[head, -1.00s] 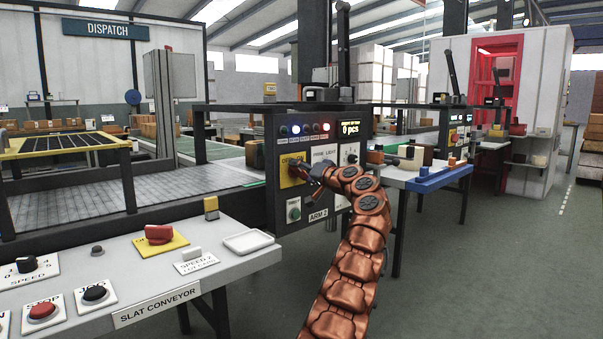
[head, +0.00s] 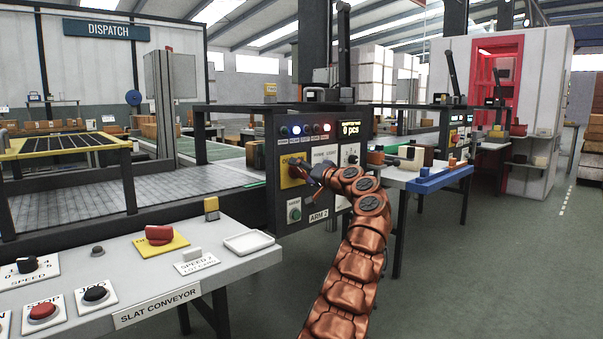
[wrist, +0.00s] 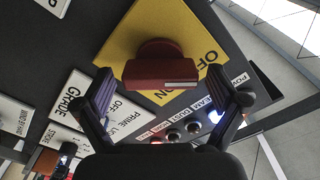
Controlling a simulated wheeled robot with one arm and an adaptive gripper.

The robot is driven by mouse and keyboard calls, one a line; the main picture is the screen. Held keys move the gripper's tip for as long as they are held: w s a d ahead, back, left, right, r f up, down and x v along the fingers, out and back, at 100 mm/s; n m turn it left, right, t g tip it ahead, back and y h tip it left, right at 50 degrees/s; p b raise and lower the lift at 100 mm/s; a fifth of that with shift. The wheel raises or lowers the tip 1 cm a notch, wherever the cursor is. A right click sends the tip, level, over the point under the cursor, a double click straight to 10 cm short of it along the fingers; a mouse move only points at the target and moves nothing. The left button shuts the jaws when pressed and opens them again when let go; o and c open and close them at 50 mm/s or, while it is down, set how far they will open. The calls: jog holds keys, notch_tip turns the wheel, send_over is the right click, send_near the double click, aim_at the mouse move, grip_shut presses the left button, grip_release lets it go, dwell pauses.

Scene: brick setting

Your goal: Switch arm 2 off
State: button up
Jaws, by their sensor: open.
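The ARM 2 control panel (head: 318,217) stands at the middle of the head view. Its red rotary switch sits on a yellow plate (head: 287,182) marked OFF and ON. In the wrist view the red knob (wrist: 160,72) lies across the yellow plate (wrist: 120,52), with a pale mark at the right of its near edge. My gripper (head: 308,172) is at the plate in the head view and partly covers the knob. In the wrist view my gripper's (wrist: 160,84) fingers are spread, one on each side of the knob, with visible gaps. Which setting the knob points to is unclear.
Other controls sit close by: the PRIME LIGHT and GRADE plates (wrist: 72,98), a green button (head: 294,210), and indicator lamps (head: 296,130). The slat conveyor desk (head: 215,280) with its own red switch (head: 159,235) is at front left. The floor at right is open.

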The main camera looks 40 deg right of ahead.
jog(key=s, duration=1.1)
jog(key=shift+s, duration=0.4)
jog(key=shift+a, duration=0.1)
dwell(0.5)
